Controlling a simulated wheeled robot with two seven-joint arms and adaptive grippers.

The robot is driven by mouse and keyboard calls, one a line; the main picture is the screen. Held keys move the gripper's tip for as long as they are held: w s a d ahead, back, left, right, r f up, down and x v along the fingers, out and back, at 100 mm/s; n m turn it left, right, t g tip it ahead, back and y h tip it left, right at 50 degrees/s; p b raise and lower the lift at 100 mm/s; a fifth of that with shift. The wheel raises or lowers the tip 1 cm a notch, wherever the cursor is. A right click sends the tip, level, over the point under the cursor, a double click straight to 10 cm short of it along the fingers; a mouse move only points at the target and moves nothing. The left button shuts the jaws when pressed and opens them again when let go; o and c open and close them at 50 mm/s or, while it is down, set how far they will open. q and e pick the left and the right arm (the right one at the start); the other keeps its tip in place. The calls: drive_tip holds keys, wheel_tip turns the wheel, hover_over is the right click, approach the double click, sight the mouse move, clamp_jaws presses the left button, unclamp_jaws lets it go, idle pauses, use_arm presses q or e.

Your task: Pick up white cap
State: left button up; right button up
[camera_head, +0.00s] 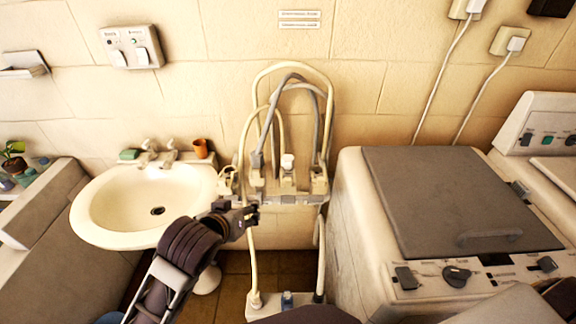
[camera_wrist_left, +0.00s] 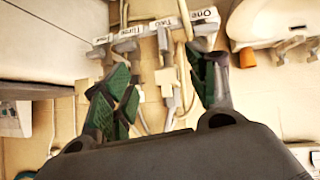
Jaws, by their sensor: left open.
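A small white cap (camera_head: 288,161) stands upright on the middle of the hose rack (camera_head: 290,200) against the wall, between grey hoses. I cannot make the cap out for sure in the left wrist view. My left gripper (camera_head: 250,213) is at the rack's front left, below and to the left of the cap and apart from it. In the left wrist view its green-padded fingers (camera_wrist_left: 160,88) are spread with nothing held between them. My right gripper is not in view.
A white washbasin (camera_head: 150,205) stands left of the rack, with an orange cup (camera_head: 201,148) and a green soap bar (camera_head: 129,154) on its back rim. A washing machine with a grey lid (camera_head: 450,200) stands close on the right. Hoses loop above the rack.

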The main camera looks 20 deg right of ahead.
sight(287, 160)
use_arm(q)
drive_tip(key=w+d+r+m+t+h, duration=0.2)
drive_tip(key=w+d+r, duration=0.2)
drive_tip(key=d, duration=0.6)
drive_tip(key=shift+w+d+r+m+t, duration=0.2)
drive_tip(key=shift+r+m+t, duration=0.1)
drive_tip(key=shift+r, duration=0.95)
drive_tip(key=shift+w+f, duration=0.1)
drive_tip(key=shift+w, duration=0.05)
drive_tip(key=shift+p+x, duration=0.6)
drive_tip(key=shift+x, duration=3.6)
drive_tip(key=shift+d, duration=0.15)
